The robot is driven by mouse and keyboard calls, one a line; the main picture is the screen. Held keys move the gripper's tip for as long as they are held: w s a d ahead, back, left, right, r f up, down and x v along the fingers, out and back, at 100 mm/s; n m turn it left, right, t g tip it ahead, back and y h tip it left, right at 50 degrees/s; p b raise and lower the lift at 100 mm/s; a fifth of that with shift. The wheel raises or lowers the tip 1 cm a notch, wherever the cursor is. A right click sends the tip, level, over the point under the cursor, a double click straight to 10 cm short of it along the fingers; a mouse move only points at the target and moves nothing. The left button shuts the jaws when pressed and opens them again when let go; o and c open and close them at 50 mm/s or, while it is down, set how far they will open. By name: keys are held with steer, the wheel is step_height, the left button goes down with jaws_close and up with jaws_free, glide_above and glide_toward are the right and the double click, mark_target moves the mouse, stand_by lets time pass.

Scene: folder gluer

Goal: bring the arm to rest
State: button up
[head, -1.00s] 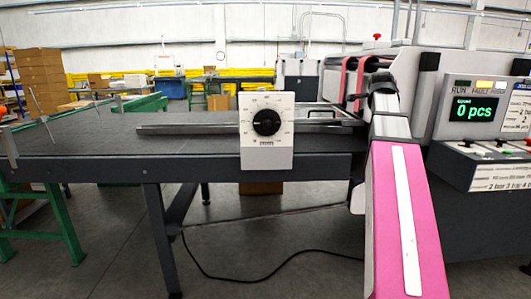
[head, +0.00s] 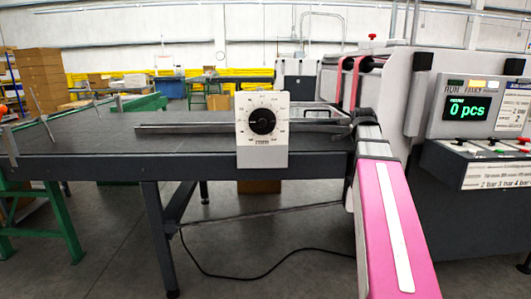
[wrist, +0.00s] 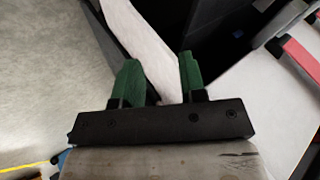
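My gripper (wrist: 159,63) shows in the wrist view with its two green fingers apart and nothing held between them. Beyond the fingertips are a pale strip and dark machine panels, apart from the fingers as far as I can tell. In the head view my pink arm reaches forward at the right, beside the dark table (head: 95,140). The gripper itself cannot be made out clearly there.
A white dial panel (head: 275,155) with a black knob stands at the table's front edge. Right of my arm is the machine's display (head: 466,108), reading 0 pcs, above a row of switches. Open floor (head: 110,240) lies in front at the left.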

steer(key=s+a+f+n+g+y, duration=0.1)
steer(key=s+a+f+n, duration=0.4)
steer(key=f, duration=0.8)
steer(key=s+a+f+n+g+y, duration=0.1)
steer(key=s+a+f+n+g, duration=0.3)
steer(key=s+a+f, duration=0.4)
steer(key=s+a+f+n+g+y, duration=0.1)
steer(key=s+a+f+n, duration=0.5)
steer(key=f, duration=1.3)
steer(key=shift+s+a+f+g, duration=0.2)
steer(key=shift+s+f+g, duration=0.2)
steer(key=shift+s+g, duration=0.5)
